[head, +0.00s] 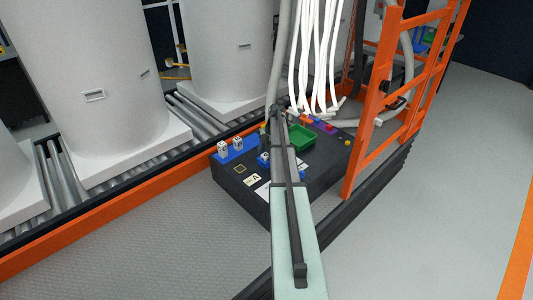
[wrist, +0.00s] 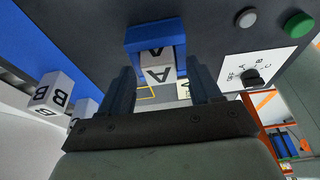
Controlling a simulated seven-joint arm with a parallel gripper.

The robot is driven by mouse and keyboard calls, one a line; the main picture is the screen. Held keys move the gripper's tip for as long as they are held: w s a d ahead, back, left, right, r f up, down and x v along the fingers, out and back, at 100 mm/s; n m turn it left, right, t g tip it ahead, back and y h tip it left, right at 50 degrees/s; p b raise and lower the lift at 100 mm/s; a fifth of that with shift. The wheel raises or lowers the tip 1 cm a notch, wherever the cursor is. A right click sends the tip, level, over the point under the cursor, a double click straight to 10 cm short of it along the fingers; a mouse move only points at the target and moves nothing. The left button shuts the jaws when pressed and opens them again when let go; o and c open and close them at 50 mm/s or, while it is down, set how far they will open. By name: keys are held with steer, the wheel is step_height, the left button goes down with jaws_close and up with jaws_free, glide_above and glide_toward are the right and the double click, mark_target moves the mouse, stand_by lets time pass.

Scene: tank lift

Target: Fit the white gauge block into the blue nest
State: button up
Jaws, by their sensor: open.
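A white gauge block (wrist: 158,71) marked with a black A shows in the wrist view, between my finger lines. The blue nest (wrist: 153,35) rises around its far end on the top and both sides; I cannot tell how deep it sits. In the head view the blue nest (head: 262,163) with a white block (head: 265,155) shows just left of my arm. My gripper (wrist: 161,84) is open, with a finger on each side of the A block and gaps between.
White blocks marked B (wrist: 53,93) stand on a blue strip (head: 233,157) at the bench's left edge. A selector knob (wrist: 252,77) and a green button (wrist: 298,25) lie right. A green tray (head: 300,140) and hanging white hoses (head: 318,60) are behind; an orange frame (head: 368,120) stands right.

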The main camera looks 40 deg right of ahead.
steer(key=shift+r, duration=0.1)
steer(key=v, duration=1.2)
stand_by(0.4)
